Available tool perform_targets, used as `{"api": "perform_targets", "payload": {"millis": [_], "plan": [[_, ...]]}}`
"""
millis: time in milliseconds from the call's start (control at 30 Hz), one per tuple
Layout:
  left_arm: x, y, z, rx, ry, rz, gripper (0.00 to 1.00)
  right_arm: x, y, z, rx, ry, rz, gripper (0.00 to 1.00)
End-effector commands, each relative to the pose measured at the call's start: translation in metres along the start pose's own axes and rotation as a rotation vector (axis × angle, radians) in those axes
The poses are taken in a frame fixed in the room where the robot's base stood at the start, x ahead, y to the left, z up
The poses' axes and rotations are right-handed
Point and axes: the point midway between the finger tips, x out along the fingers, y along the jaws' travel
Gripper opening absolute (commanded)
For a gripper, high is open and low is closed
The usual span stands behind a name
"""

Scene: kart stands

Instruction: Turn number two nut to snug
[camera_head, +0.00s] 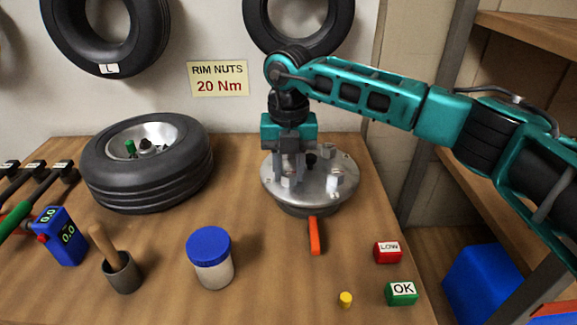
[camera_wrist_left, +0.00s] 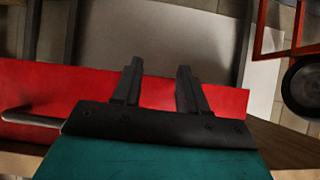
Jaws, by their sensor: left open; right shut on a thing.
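A round grey metal plate (camera_head: 330,190) sits on the wooden bench in the head view, with several nuts on its top. My right gripper (camera_head: 288,178) comes down from above and is shut on a nut (camera_head: 288,181) at the plate's left side; its fingers partly hide it. Other nuts stand at the front right (camera_head: 335,184) and at the back (camera_head: 327,151). I cannot read any numbers for the nuts. My left gripper (camera_wrist_left: 158,85) is open and empty in the left wrist view, in front of a red surface (camera_wrist_left: 225,100).
An orange handle (camera_head: 314,236) sticks out in front of the plate. A tyre on a rim (camera_head: 148,165), a blue-lidded jar (camera_head: 210,258), a pot with a wooden-handled tool (camera_head: 121,272), a blue gauge (camera_head: 60,236), a LOW block (camera_head: 388,252) and an OK block (camera_head: 402,293) stand around.

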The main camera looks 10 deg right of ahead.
Motion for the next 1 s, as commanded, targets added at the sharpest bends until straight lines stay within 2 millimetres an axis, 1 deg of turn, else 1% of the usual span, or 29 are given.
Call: {"api": "perform_targets", "payload": {"millis": [367, 400, 600, 633, 867, 1000], "plan": [[0.0, 0.0, 0.0, 0.0, 0.001, 0.0, 0.43, -0.001, -0.001, 0.001, 0.008, -0.002, 0.001, 0.01], [0.0, 0.0, 0.0, 0.0, 0.001, 0.0, 0.43, -0.001, -0.001, 0.001, 0.007, -0.002, 0.001, 0.36], [0.0, 0.0, -0.001, 0.0, 0.001, 0.0, 0.43, -0.001, 0.0, 0.001, 0.006, -0.001, 0.0, 0.55], [0.0, 0.0, -0.001, 0.0, 0.001, 0.0, 0.43, -0.001, 0.0, 0.0, 0.005, -0.001, 0.0, 0.57], [0.001, 0.0, -0.002, 0.0, 0.004, -0.001, 0.43, -0.001, 0.0, 0.0, 0.004, -0.001, 0.0, 0.57], [0.001, -0.001, -0.003, 0.001, 0.006, -0.001, 0.43, -0.011, 0.0, 0.001, 0.004, -0.002, 0.002, 0.57]]}}
